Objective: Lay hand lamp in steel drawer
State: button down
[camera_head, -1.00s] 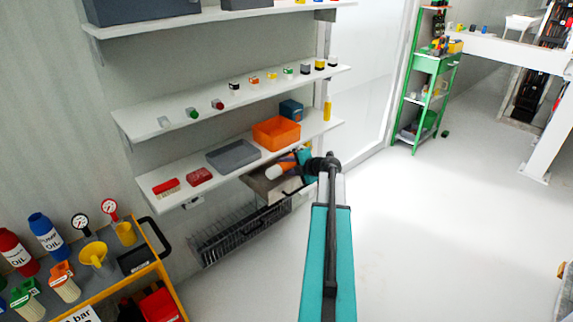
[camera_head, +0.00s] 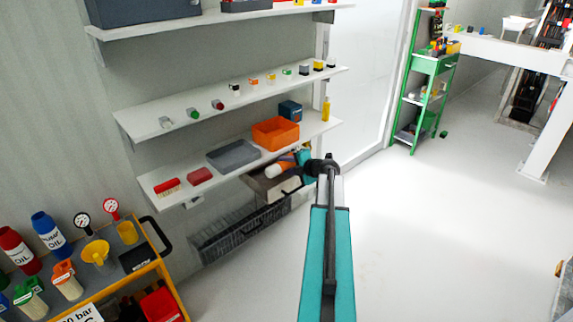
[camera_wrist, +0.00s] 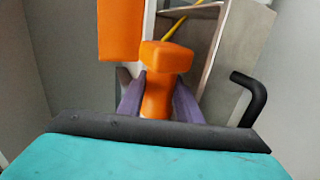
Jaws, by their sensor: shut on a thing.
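The hand lamp (camera_head: 277,171) is orange with a pale end in the head view. It also shows as an orange body (camera_wrist: 160,85) in the wrist view. My gripper (camera_wrist: 158,98) is shut on it, with a purple finger on each side. The open steel drawer (camera_head: 256,187) is under the lowest wall shelf, and the lamp is at or above its opening. The wrist view shows grey drawer walls (camera_wrist: 238,45) beyond the lamp, with a thin yellow item (camera_wrist: 173,27) inside. I cannot tell whether the lamp touches the drawer. My arm partly hides the drawer's right side.
The lowest shelf (camera_head: 160,178) is close above the drawer and holds an orange bin (camera_head: 275,133) and a grey tray (camera_head: 233,155). A dark wire basket (camera_head: 235,235) is below. A yellow cart (camera_head: 165,270) stands at the left. The floor at the right is clear.

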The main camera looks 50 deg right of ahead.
jog(key=c, duration=1.3)
grip_release()
jog(key=shift+g, duration=0.4)
jog(key=f, duration=0.4)
jog(key=shift+s+a+f, duration=0.15)
jog(key=shift+s+a, duration=0.15)
jog(key=shift+a, duration=0.1)
jog(key=shift+v, duration=1.1)
jog(key=shift+o, duration=0.5)
jog(key=w+d+r+v, duration=0.1)
jog(key=r+v, duration=0.1)
jog(key=v, duration=1)
jog(key=shift+r+t+p, duration=0.2)
jog(key=shift+t+p, duration=0.1)
jog(key=shift+p, duration=0.05)
jog(key=shift+s+r, duration=0.25)
jog(key=shift+r, duration=0.2)
